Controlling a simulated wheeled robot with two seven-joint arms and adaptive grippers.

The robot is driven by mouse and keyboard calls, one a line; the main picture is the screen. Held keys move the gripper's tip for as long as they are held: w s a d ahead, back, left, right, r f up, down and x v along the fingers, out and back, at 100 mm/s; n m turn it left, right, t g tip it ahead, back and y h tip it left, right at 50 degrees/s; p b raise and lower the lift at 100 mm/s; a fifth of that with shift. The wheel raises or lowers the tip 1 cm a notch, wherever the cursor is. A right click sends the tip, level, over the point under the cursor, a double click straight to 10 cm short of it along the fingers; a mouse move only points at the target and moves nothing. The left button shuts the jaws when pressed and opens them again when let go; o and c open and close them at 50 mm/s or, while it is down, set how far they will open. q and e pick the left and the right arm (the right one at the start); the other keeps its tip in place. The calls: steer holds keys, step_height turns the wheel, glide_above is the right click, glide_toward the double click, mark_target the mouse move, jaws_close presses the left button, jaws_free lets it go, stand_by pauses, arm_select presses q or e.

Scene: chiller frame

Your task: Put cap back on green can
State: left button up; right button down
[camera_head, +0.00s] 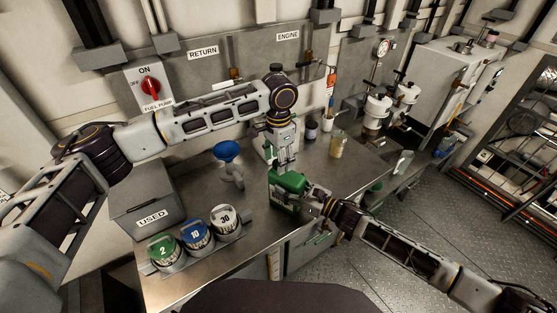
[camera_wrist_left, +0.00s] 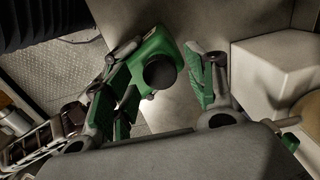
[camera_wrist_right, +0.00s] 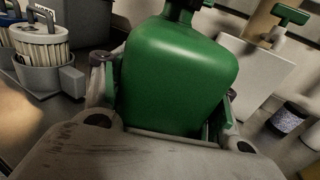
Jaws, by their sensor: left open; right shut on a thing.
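The green can (camera_head: 284,183) stands at the front of the metal bench, near its edge, and fills the middle of the right wrist view (camera_wrist_right: 180,75). My right gripper (camera_head: 306,193) is shut on the can's body from the right. My left gripper (camera_head: 285,163) is directly above the can, pointing down. In the left wrist view its green-padded fingers (camera_wrist_left: 165,88) are apart. A dark round piece, apparently the black cap (camera_wrist_left: 160,73), shows at the can's top between these fingers. Its lower edge is hidden, so I cannot tell whether it is seated.
A blue funnel (camera_head: 228,151) stands left of the can. A grey USED bin (camera_head: 146,205) and a holder with several numbered filters (camera_head: 196,235) are further left. A jar (camera_head: 337,146) and small containers stand behind right. Bare bench lies between funnel and filters.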

arm_select(q)
step_height(320, 180, up, 11)
steer(key=shift+r, duration=0.2)
stand_by(0.5)
arm_select(e)
steer(key=shift+c, duration=1.8)
jaws_free()
steer(key=shift+s+d, duration=0.1)
steer(key=v, duration=1.1)
steer(key=shift+d, duration=0.35)
steer(key=shift+s, duration=0.1)
steer(key=shift+d, duration=0.1)
